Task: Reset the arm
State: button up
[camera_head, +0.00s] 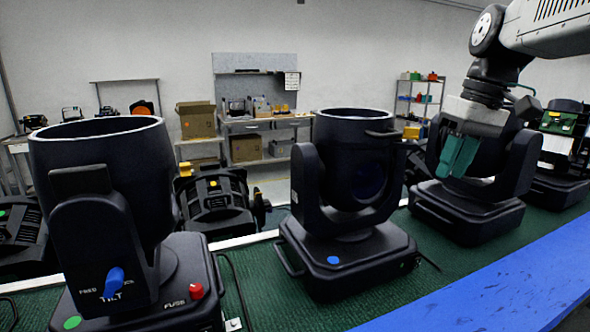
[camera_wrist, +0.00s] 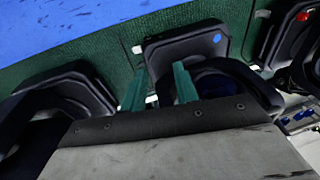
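My arm comes in from the upper right in the head view. My gripper (camera_head: 457,165) has green fingers and points down in front of a black moving-head light (camera_head: 470,215) at the right. In the wrist view my gripper (camera_wrist: 158,80) shows its two green fingers apart with nothing between them. Beyond them in the wrist view is the base of a moving-head light with a blue dot (camera_wrist: 217,38). I cannot tell whether the fingers touch any light.
A middle light (camera_head: 345,255) and a near-left light (camera_head: 110,220) with a blue knob (camera_head: 114,283) stand on green matting (camera_head: 265,290). A blue surface (camera_head: 500,290) runs along the front right. Workbenches, cardboard boxes (camera_head: 196,120) and shelves stand behind.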

jog(key=s+f+m+h, duration=0.1)
jog(key=s+f+m, duration=0.1)
jog(key=s+f, duration=0.5)
jog(key=s+a+f+m+h, duration=0.1)
jog(key=s+f+m, duration=0.1)
jog(key=s+f, duration=0.6)
jog(key=s, duration=0.7)
jog(key=shift+s+t, duration=0.25)
jog(key=shift+t, duration=0.05)
